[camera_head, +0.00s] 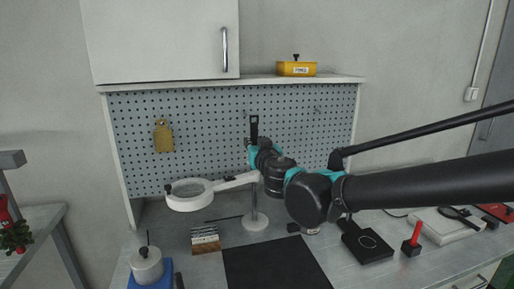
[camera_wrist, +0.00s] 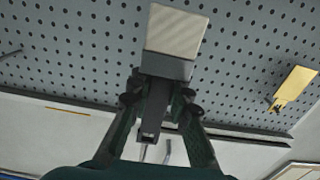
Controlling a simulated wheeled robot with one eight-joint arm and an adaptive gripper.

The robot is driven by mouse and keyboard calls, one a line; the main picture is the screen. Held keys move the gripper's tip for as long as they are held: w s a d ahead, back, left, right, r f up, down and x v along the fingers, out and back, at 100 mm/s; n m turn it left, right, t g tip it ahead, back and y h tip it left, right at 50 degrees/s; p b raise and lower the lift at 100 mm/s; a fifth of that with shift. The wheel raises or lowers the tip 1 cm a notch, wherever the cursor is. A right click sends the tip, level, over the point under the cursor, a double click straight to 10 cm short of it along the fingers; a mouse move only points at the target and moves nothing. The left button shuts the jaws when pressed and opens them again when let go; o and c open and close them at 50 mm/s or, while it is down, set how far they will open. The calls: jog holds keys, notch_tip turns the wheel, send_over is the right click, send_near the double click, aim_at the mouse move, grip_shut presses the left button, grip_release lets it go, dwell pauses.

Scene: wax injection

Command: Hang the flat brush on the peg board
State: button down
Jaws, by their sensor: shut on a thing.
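The flat brush (camera_wrist: 178,30) is in my gripper (camera_wrist: 160,102), with pale bristles, a grey ferrule and a dark handle. The fingers are shut on the handle. In the head view the dark handle (camera_head: 254,127) points up in front of the peg board (camera_head: 205,125); my gripper (camera_head: 252,145) hides the bristles. The wrist view appears upside down against the head view. There, a metal peg (camera_wrist: 168,152) shows close by the handle end, which has a hole; I cannot tell whether they touch.
A yellow tag (camera_head: 163,136) hangs on the board at left. Another peg (camera_head: 318,110) is at right. A ring lamp (camera_head: 189,195) stands below my gripper. The bench holds a black mat (camera_head: 275,265) and a striped brown block (camera_head: 205,240). A yellow box (camera_head: 296,69) sits on the shelf.

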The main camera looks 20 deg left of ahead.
aim_at(245, 133)
jog(key=shift+f+x, duration=0.15)
jog(key=shift+x, duration=2.5)
jog(key=shift+f+x, duration=0.15)
jog(key=shift+x, duration=2.45)
jog(key=shift+w+a+f, duration=0.1)
jog(key=shift+w+f, duration=0.1)
jog(key=shift+w, duration=0.15)
jog(key=shift+w+a+f, duration=0.25)
jog(key=shift+w+f, duration=0.05)
jog(key=c, duration=1.1)
grip_release()
jog(key=shift+c, duration=0.2)
jog(key=shift+s, duration=0.1)
jog(key=v, duration=1.2)
